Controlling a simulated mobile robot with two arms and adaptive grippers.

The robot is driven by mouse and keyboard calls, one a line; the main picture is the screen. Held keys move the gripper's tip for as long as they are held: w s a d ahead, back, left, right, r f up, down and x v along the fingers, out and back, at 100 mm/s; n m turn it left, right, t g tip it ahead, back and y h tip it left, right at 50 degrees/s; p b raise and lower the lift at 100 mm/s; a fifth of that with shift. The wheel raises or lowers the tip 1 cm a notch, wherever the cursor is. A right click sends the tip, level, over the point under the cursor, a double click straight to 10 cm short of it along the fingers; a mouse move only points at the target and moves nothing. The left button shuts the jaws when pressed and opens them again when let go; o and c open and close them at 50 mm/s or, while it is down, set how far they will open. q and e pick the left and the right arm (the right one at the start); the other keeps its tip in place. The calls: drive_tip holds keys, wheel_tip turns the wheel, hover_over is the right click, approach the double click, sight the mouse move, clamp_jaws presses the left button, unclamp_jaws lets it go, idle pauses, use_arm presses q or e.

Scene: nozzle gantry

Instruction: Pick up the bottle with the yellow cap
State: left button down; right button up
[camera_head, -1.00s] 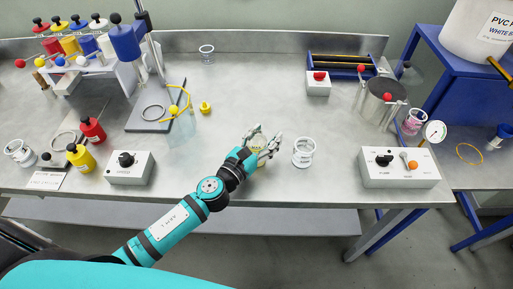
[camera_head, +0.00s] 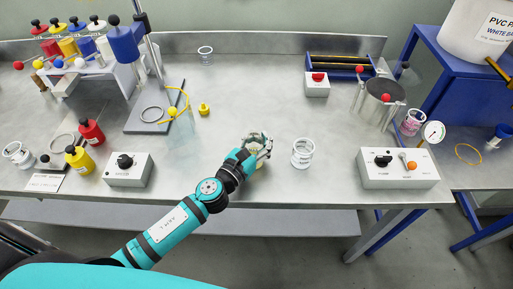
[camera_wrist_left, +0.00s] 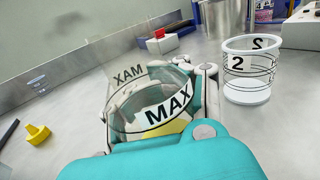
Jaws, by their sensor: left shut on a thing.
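A see-through bottle (camera_head: 183,136) with a yellow cap (camera_head: 172,111) and a thin bent yellow tube appears to stand left of the middle of the bench; its clear body is faint. My left gripper (camera_head: 258,147) is to its right, near the bench's front. It is shut on a clear cup (camera_wrist_left: 152,108) with a white band marked MAX, yellow showing low in it. The fingers hide much of the cup in the head view. I cannot tell whether the cup touches the bench. My right gripper is not in view.
A clear numbered cup (camera_head: 302,153) stands close to the right of my left gripper. A small yellow piece (camera_head: 204,109) lies behind. Grey control boxes (camera_head: 128,169) (camera_head: 399,168) stand at the front left and right.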

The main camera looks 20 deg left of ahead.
use_arm(q)
drive_tip(key=shift+r, duration=0.15)
drive_tip(key=shift+r+p, duration=0.45)
drive_tip(key=shift+r, duration=0.2)
drive_tip(key=s+d+r+b, duration=0.1)
drive_tip(key=s, duration=0.7)
drive_tip(key=s+d+r+b, duration=0.1)
drive_tip(key=s+r, duration=0.1)
drive_tip(key=s, duration=0.6)
drive_tip(key=shift+r, duration=0.25)
drive_tip(key=c, duration=2)
unclamp_jaws()
drive_tip(key=shift+d, duration=0.1)
clamp_jaws()
